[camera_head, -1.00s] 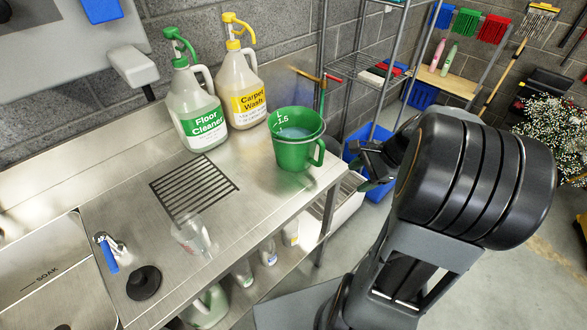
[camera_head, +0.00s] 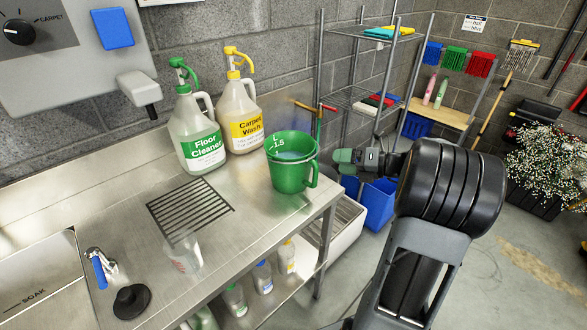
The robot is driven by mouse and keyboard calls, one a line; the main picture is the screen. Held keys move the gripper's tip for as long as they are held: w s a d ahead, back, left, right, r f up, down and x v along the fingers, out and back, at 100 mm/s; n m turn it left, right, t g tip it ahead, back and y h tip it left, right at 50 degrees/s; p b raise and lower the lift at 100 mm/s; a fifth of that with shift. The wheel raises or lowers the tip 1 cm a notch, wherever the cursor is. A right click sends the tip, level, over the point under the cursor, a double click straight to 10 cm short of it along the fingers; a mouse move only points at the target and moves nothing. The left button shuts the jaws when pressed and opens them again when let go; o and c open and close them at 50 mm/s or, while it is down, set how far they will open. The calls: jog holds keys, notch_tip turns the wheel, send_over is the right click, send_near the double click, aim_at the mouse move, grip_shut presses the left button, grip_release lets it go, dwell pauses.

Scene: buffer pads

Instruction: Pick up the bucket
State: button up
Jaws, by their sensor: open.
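A green bucket (camera_head: 290,178) with level marks inside and a side handle (camera_head: 312,176) stands upright on the steel counter (camera_head: 240,230), near its right end. My gripper (camera_head: 340,161) is to the right of the bucket, close to the handle side, and points left at it. Its jaws are open and empty, with a visible gap between it and the bucket in the picture. My arm hides part of the scene behind the gripper.
Floor Cleaner (camera_head: 200,143) and Carpet Wash (camera_head: 240,115) jugs stand left of the bucket. A clear container (camera_head: 184,255) stands by the drain grate (camera_head: 188,208). A blue bin (camera_head: 377,203) is below right, and a wire shelf (camera_head: 350,97) is behind.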

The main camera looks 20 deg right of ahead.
aim_at(294, 167)
jog(key=x, duration=0.8)
jog(key=shift+w+f, duration=0.2)
jog(key=shift+w, duration=0.15)
jog(key=shift+c, duration=0.5)
